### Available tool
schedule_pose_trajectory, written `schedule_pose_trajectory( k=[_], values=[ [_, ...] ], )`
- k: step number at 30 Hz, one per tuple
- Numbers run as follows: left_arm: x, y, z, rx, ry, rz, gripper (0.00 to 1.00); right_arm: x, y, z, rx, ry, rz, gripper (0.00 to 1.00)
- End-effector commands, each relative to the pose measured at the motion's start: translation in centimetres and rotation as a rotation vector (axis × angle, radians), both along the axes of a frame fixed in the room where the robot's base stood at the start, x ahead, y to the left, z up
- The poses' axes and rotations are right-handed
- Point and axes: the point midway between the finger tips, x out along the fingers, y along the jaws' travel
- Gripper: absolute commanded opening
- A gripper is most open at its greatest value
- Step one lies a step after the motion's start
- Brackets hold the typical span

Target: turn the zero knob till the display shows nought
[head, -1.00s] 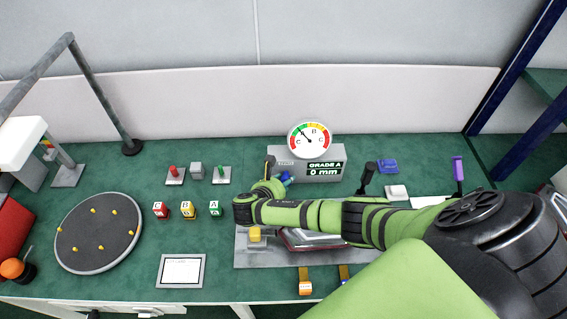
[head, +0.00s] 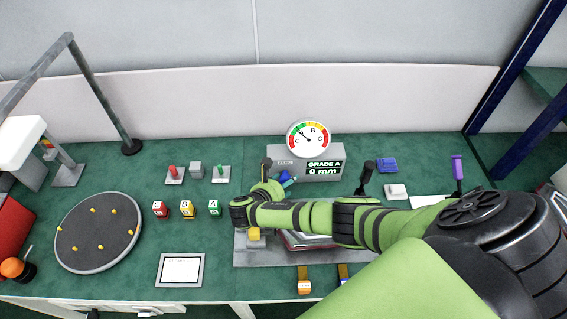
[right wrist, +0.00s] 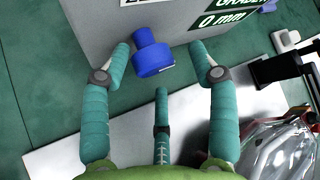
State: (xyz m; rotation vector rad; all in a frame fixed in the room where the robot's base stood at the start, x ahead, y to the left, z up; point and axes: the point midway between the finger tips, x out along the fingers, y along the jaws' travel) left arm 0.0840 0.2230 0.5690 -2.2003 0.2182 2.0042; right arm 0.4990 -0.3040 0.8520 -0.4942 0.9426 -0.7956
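The gauge box (head: 335,160) stands at the back of the bench with a round dial (head: 308,139) on top. Its display (head: 323,171) reads "0 mm" under "GRADE A". The dial needle points up and left, into the green part. The blue zero knob (right wrist: 152,54) sticks out of the box's front; a bit of blue shows in the head view (head: 286,177). My right gripper (right wrist: 160,62) is open, with fingertips on both sides of the knob and a third finger below. Gaps show between knob and the right and lower fingers; left contact is unclear. My left gripper is out of view.
A metal plate (head: 250,259) carrying a tail lamp (right wrist: 286,150) lies below my right arm. Lettered blocks (head: 187,208), a round dark tray (head: 85,250) and a tablet (head: 181,270) are to the left. Levers (head: 367,175) stand right of the box.

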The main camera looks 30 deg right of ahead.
Motion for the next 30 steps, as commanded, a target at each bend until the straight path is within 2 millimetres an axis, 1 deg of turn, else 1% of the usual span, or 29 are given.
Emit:
schedule_pose_trajectory(
  k=[5,8,11,18,21,25,30],
  values=[
    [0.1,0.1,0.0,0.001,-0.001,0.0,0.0,0.1,0.3,0.3,0.002,-0.005,0.003,0.6],
    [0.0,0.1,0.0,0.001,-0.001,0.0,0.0,-0.2,1.1,0.7,0.003,-0.006,0.005,0.6],
    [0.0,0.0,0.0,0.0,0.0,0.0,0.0,-0.9,2.5,1.6,0.005,-0.005,0.005,0.6],
    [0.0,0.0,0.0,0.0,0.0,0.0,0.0,-2.8,6.5,4.3,0.006,-0.003,0.005,0.6],
    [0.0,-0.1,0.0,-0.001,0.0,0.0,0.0,-3.5,7.8,5.2,0.004,-0.003,0.004,0.6],
    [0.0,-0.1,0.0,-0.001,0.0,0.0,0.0,-4.0,8.9,6.0,0.003,-0.002,0.001,0.6],
    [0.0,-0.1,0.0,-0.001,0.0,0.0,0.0,-4.3,9.3,6.3,0.002,-0.002,-0.001,0.6]
  ],
)
